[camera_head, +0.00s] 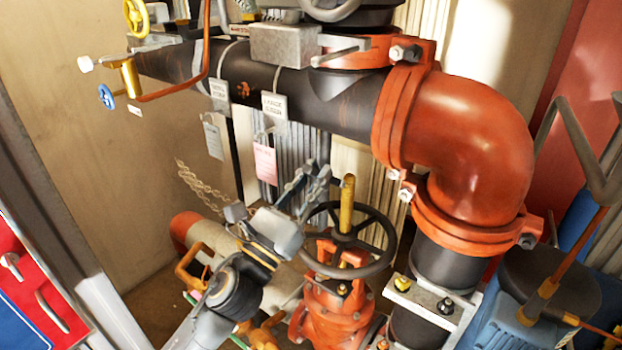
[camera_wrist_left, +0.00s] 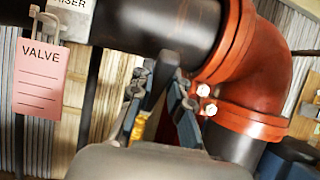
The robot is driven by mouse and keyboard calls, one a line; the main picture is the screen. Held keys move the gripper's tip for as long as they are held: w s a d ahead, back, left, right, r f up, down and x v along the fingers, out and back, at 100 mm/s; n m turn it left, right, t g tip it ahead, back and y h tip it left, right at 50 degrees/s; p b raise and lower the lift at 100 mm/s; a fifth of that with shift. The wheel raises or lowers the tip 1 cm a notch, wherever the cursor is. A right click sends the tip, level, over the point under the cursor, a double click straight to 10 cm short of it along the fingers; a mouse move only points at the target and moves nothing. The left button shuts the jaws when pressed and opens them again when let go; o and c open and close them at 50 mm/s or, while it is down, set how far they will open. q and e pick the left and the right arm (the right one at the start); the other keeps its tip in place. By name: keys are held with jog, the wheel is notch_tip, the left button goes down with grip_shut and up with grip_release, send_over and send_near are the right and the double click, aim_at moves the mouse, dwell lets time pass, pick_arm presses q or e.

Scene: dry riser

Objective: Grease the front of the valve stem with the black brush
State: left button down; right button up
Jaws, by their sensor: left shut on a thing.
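The brass valve stem (camera_head: 348,202) stands upright through the black handwheel (camera_head: 345,262) of a red valve (camera_head: 335,305) in the head view. My left gripper (camera_head: 312,186) is just left of the stem, its fingers pointing up and right above the handwheel's left side. It is shut. In the left wrist view the fingers (camera_wrist_left: 160,100) close around a dark grey piece, apparently the black brush, mostly hidden. I cannot tell whether its tip touches the stem. A bit of brass shows behind the left finger in that view. My right gripper is out of view.
A dark horizontal pipe (camera_head: 300,98) with hanging tags runs above the gripper. It joins a large red elbow (camera_head: 470,140) with bolted clamps at the right. A pink tag (camera_wrist_left: 40,80) hangs left of the fingers. A red panel (camera_head: 35,285) stands at lower left.

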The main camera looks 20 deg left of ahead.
pick_arm(q)
notch_tip(320, 180, down, 3)
jog(key=shift+s+r+b, duration=0.15)
jog(key=shift+b, duration=1.1)
jog(key=shift+f+b, duration=1.25)
jog(key=shift+f, duration=0.2)
jog(key=shift+f+b, duration=1.25)
